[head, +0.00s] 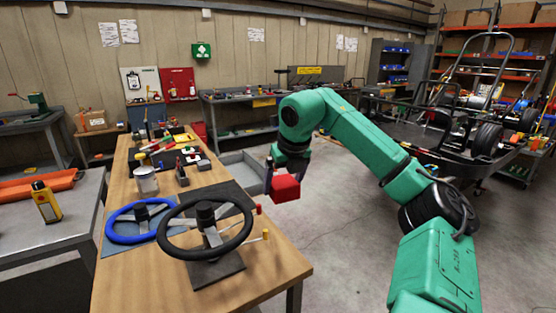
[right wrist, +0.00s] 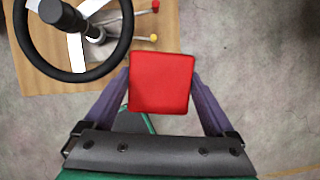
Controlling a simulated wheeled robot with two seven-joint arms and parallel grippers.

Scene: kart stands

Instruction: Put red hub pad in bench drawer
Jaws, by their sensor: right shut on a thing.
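The red hub pad (head: 286,187) is held in my right gripper (head: 284,183), out in the air beside the right edge of the bench. In the right wrist view the pad (right wrist: 160,83) sits between the two purple fingers of the right gripper (right wrist: 161,90), which are shut on its sides. The grey bench drawer (head: 235,157) stands pulled out from the right side of the wooden bench, just behind and left of the pad. The drawer's inside is only partly seen. My left gripper is not in view.
On the bench (head: 262,265) stand a black steering wheel (head: 180,250), a blue steering wheel (head: 120,238), a tin can (head: 146,181) and several tools. Red and yellow knobbed levers (head: 265,235) stick out near the bench's right edge. The floor right of the bench is clear.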

